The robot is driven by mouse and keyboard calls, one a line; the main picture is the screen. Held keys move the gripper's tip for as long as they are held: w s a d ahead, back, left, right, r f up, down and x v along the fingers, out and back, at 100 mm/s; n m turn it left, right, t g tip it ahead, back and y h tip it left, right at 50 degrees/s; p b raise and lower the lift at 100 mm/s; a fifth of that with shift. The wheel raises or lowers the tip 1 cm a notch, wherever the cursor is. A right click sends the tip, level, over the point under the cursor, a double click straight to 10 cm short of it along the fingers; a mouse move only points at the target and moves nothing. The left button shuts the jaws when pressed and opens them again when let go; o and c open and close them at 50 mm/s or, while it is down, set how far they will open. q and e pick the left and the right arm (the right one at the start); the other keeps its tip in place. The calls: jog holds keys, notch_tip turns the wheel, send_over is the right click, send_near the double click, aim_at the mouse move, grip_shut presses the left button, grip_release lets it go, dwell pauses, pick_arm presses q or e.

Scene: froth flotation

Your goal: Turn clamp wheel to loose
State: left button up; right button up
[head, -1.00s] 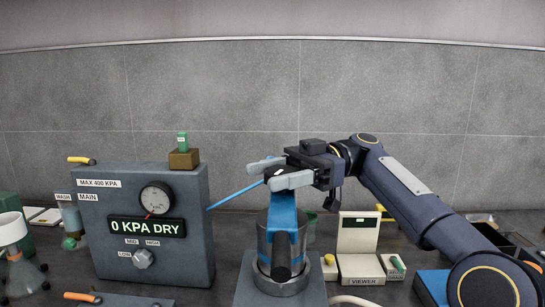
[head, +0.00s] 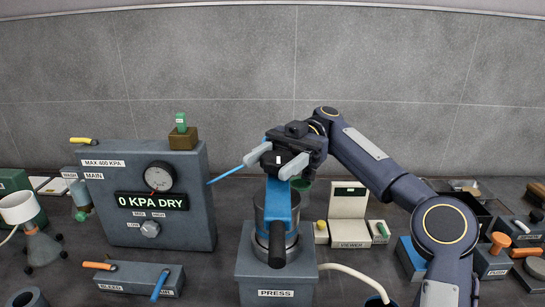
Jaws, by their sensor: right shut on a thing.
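The press (head: 277,293) stands in the middle of the bench with a metal cylinder in it and a blue clamp frame (head: 279,200) rising over it. The dark clamp wheel (head: 277,159), with a small white mark, is at the top of the frame. My right gripper (head: 271,164) reaches in from the right and is shut on the clamp wheel, one pale finger on each side. The fingers and hand hide part of the wheel. A dark handle points forward low on the press. My left gripper is not in view.
A grey gauge panel (head: 120,232) reading "0 KPA DRY" stands left, with a blue rod sticking out towards the press. A viewer box (head: 348,205) stands right of the press. A pale hose (head: 355,275) runs right from the press. Small switch boxes sit at the far right.

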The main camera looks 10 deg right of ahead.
aim_at(272, 160)
jog(key=o, duration=1)
jog(key=shift+a, duration=0.1)
jog(key=shift+r, duration=0.35)
notch_tip(272, 160, up, 3)
jog(key=shift+f+p, duration=0.15)
jog(key=shift+p, duration=0.4)
jog(key=shift+s+a+r+b, duration=0.65)
jog(key=shift+s+r, duration=0.95)
jog(key=shift+s, duration=0.65)
jog(key=shift+s+a+r+b, duration=0.65)
jog(key=shift+s+r, duration=0.95)
jog(key=shift+s, duration=0.65)
jog(key=shift+s+a+r+b, duration=0.6)
jog(key=shift+s+r, duration=1)
jog(key=shift+s, duration=0.65)
